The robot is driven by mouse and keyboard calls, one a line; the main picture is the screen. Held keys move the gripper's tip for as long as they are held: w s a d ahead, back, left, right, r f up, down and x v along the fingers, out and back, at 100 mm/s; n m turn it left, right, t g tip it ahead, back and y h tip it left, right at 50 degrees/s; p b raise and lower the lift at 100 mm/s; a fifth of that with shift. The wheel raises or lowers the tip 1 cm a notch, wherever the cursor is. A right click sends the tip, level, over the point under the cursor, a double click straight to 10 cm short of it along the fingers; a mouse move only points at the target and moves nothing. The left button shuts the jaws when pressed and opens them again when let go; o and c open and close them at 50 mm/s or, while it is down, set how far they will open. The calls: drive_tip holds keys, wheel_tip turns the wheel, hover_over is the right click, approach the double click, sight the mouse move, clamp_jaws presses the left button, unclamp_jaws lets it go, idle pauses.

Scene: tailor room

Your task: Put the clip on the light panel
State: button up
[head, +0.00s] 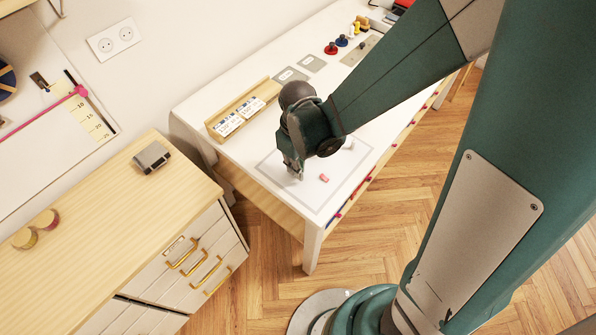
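My gripper (294,172) points down over the left part of a white, grey-bordered rectangle (340,182) on the white table, which looks like the light panel. The arm covers part of this panel. The fingers are small and seen from the side, so I cannot tell whether they are open or shut; I see nothing clearly between them. A small red-pink piece (324,178) lies on the panel just right of the fingers, apart from them; it is too small to identify. A grey metal object (152,157), possibly the clip, lies on the wooden cabinet top at left.
A wooden holder with labelled cards (238,112) stands on the white table (205,97) behind the gripper. Red, blue and yellow pieces (342,40) stand farther back. Tape rolls (25,238) are on the cabinet (100,215).

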drive_tip(key=shift+f, duration=1)
drive_tip(key=shift+f+b, duration=0.2)
drive_tip(key=shift+b, duration=0.1)
drive_tip(key=o, duration=0.6)
drive_tip(key=shift+r, duration=0.2)
drive_tip(key=shift+r+p, duration=0.95)
drive_tip(key=shift+r, duration=5.05)
drive_tip(key=shift+r, duration=0.1)
